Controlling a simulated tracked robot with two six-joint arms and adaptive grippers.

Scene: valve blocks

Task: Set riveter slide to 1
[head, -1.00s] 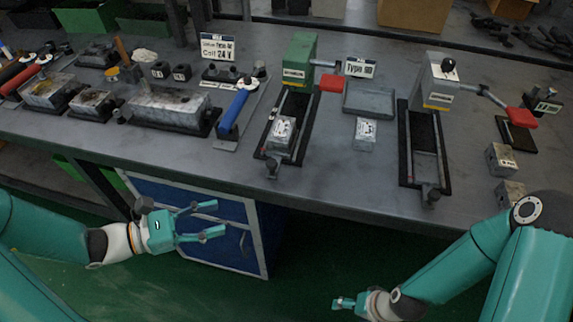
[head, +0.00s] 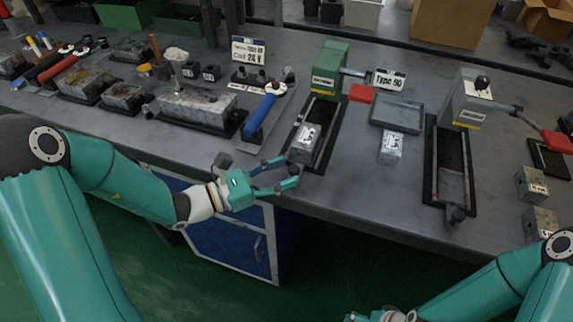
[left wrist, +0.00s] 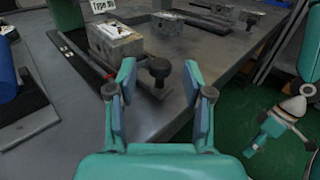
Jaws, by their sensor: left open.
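A green press-like riveter (head: 328,70) stands on the bench, with a dark slide rail (head: 328,130) running toward the front edge. A metal block (head: 305,143) with a label sits in that rail. My left gripper (head: 291,172) is open and empty at the rail's front end. In the left wrist view the rail's dark knob (left wrist: 159,70) stands just beyond and between the open fingers, not visibly gripped. The fingers largely hide the knob in the head view. My right gripper (head: 362,317) is at the bottom edge, mostly cut off. Slide markings are not legible.
A grey press (head: 470,98) with its own rail (head: 452,165) and knob stands to the right. A loose labelled block (head: 391,147) and a tray (head: 397,113) lie between the presses. A blue-handled tool (head: 261,115) is left of the green riveter. Air in front of the bench is clear.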

